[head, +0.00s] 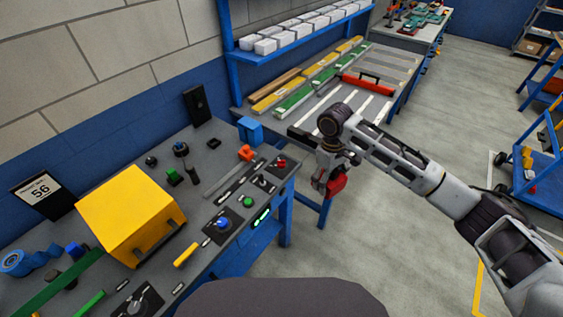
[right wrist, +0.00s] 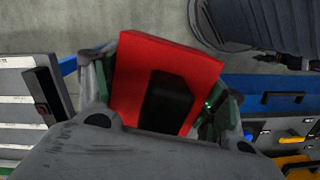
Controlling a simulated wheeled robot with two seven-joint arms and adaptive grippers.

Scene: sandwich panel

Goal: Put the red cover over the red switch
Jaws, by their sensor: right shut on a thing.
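The red cover (head: 336,184) is a box-like piece held in my right gripper (head: 325,180), in the air beyond the right end of the bench. In the right wrist view the cover (right wrist: 195,65) sits between the two fingers of the right gripper (right wrist: 160,92), with a dark patch on its face. A small red knob on a dark plate, apparently the red switch (head: 281,162), is at the far right corner of the panel, left of the gripper and apart from it. It is uncovered. My left gripper is not in view.
The panel bench (head: 213,158) also holds a blue knob (head: 223,223), a green button (head: 248,202), an orange piece (head: 246,153) and a large yellow box (head: 130,215). A second table (head: 345,105) with coloured strips stands behind. Open floor (head: 400,250) lies to the right.

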